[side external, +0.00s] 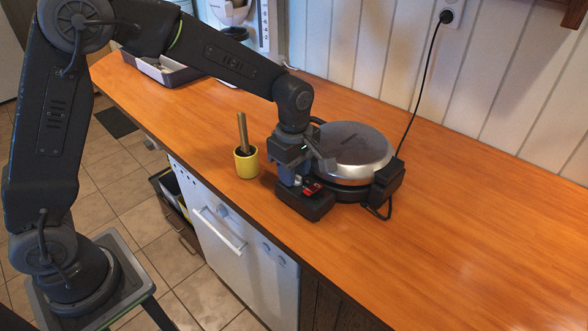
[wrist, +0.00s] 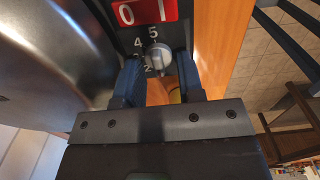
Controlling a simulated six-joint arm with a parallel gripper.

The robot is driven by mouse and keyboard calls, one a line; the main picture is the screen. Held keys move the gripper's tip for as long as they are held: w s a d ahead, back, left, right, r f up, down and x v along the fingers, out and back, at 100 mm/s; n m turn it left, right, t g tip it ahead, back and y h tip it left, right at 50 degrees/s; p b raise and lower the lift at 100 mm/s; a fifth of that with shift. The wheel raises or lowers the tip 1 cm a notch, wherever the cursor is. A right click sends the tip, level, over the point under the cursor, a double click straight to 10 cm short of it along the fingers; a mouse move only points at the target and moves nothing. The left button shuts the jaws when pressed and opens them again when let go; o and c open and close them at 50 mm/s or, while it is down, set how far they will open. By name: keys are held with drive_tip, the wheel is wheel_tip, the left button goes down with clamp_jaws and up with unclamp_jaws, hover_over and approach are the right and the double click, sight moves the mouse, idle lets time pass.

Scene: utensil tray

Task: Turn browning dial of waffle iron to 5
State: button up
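The waffle iron (side external: 350,145) has a round silver lid and a black base. Its black control box (side external: 306,206) juts out at the front and carries a red switch (side external: 313,188). The wrist view shows that red switch (wrist: 143,11), marked 0 and 1, and the grey round browning dial (wrist: 158,57) with numbers 2 to 5 visible around it. The dial's exact setting is too small to tell. My gripper (wrist: 159,62) has its blue fingers apart, one on each side of the dial, with gaps visible. In the side view my gripper (side external: 289,182) is low over the control box.
A yellow cup (side external: 246,163) with a wooden utensil stands just left of my gripper. A black cord runs from the iron to a wall outlet (side external: 451,12). A grey tray (side external: 165,70) lies at the far left. The counter (side external: 480,220) is clear on the right.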

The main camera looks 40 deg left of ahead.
drive_tip(key=c, duration=0.6)
